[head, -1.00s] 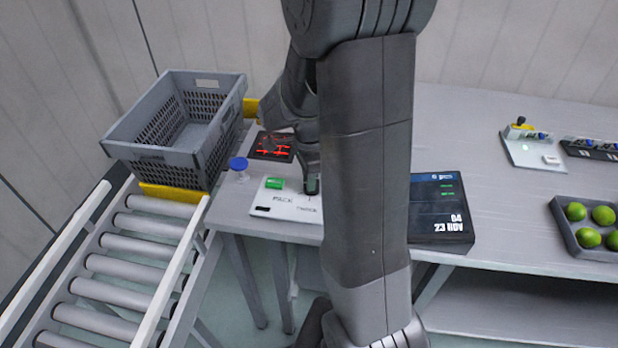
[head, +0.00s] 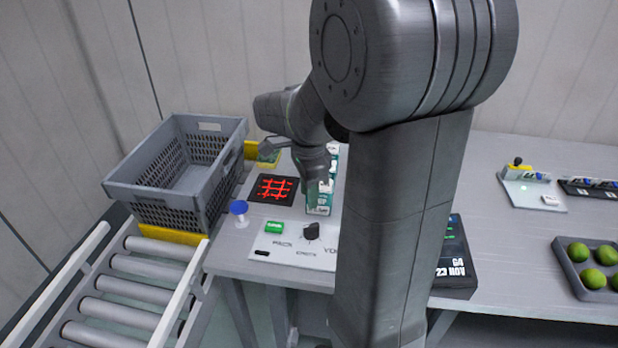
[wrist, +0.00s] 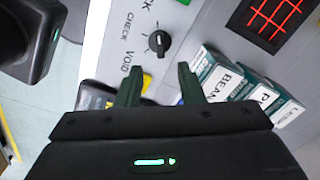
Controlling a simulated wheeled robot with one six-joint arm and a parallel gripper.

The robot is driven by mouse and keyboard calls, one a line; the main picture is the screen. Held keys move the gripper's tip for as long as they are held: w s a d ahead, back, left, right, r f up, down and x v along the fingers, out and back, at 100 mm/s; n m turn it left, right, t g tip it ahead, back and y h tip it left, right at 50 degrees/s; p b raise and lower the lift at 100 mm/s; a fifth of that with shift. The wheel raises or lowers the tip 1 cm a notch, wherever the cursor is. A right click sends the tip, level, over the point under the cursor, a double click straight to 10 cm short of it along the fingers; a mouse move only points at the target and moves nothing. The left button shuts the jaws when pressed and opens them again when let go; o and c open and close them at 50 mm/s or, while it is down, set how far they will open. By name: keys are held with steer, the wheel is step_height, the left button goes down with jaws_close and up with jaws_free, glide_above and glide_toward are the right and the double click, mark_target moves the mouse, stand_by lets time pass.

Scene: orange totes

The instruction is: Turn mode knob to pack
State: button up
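The mode knob (head: 311,230) is black and stands on a white panel (head: 290,248) with PACK, CHECK and VOID labels. It also shows in the wrist view (wrist: 157,43), just beyond my fingertips. I cannot tell for sure which label its pointer faces. In the head view my wrist is behind the knob, over the cartons, and the fingers are hard to make out.
Green-and-white cartons (head: 319,205) stand behind the panel, close to my gripper. A grey crate (head: 150,205) is left; a lime tray (head: 592,292) is right.

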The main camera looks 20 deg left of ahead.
mark_target(309, 225)
step_height(309, 225, up, 4)
steer(key=shift+f, duration=0.1)
stand_by(0.5)
step_height(309, 225, down, 14)
stand_by(0.6)
